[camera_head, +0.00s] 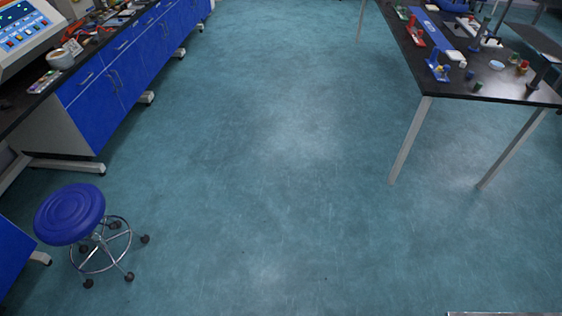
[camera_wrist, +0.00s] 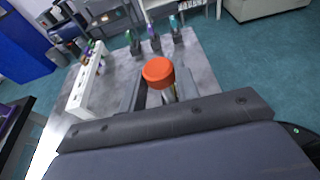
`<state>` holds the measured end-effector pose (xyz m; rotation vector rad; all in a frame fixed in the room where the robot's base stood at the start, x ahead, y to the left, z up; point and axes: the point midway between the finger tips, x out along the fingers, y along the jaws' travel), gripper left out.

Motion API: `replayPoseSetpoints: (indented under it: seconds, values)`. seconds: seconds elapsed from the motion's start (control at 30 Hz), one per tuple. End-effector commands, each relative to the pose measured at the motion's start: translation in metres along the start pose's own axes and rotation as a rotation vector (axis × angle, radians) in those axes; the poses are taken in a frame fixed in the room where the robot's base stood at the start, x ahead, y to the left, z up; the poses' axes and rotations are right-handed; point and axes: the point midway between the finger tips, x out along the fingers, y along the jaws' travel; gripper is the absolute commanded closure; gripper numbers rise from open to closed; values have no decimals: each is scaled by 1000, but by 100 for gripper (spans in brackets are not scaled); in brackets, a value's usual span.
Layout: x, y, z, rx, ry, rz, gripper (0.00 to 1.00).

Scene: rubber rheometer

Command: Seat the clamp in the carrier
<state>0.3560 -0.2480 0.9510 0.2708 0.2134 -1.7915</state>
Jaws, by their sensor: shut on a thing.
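In the wrist view my gripper (camera_wrist: 160,93) is shut on an orange-capped piece (camera_wrist: 158,72) with a shiny metal shaft. Its lower end is hidden by the dark gripper body. I cannot tell for sure whether this piece is the clamp. Beyond it, a white rack (camera_wrist: 84,86) with openings and small coloured tops stands at the left on a grey surface (camera_wrist: 205,62); it may be the carrier. The held piece is apart from the rack, to its right in the picture. My gripper does not show in the head view.
Several small upright holders, one with a purple top (camera_wrist: 153,36), stand along the grey surface's far side. The head view shows a black-topped table (camera_head: 490,88) with small items, a blue cabinet bench (camera_head: 125,72), a blue stool (camera_head: 70,213) and open floor between.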

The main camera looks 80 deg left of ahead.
Motion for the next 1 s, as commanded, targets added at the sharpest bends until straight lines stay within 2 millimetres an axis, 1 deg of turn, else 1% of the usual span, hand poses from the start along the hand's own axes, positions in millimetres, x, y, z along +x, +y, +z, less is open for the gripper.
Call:
replayPoseSetpoints:
  seconds: [0.17, 0.83, 1.0]
  values:
    - [-1, 0, 4, 1, -1, 0, 92]
    - [-17, 0, 54, 1, -1, 0, 92]
    - [-18, 0, 59, 0, -1, 0, 92]
